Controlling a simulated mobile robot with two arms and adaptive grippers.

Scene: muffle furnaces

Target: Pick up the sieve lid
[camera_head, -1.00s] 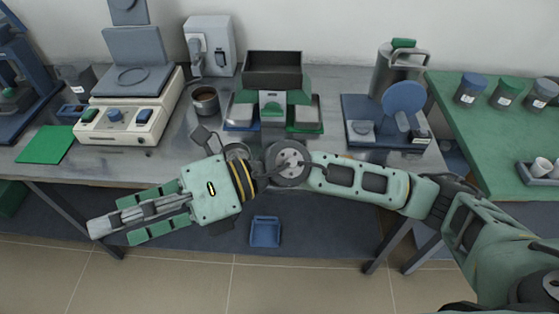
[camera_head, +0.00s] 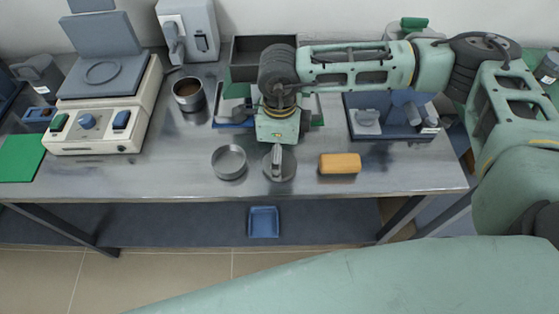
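A flat, round grey disc (camera_head: 288,172), which looks like the sieve lid, lies on the metal table near its front edge. A round, open metal sieve pan (camera_head: 229,162) stands just left of it. My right gripper (camera_head: 277,163) points down at the disc from behind and hides part of it. Its fingers overlap the disc in this view. I cannot tell whether they touch it, or whether they are open or shut. My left gripper is not in view.
A yellow block (camera_head: 340,163) lies right of the disc. A metal cup (camera_head: 188,94) and a cream scale-like device (camera_head: 103,125) stand at left. A blue stand (camera_head: 377,121) is at right. The table front (camera_head: 150,182) is clear.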

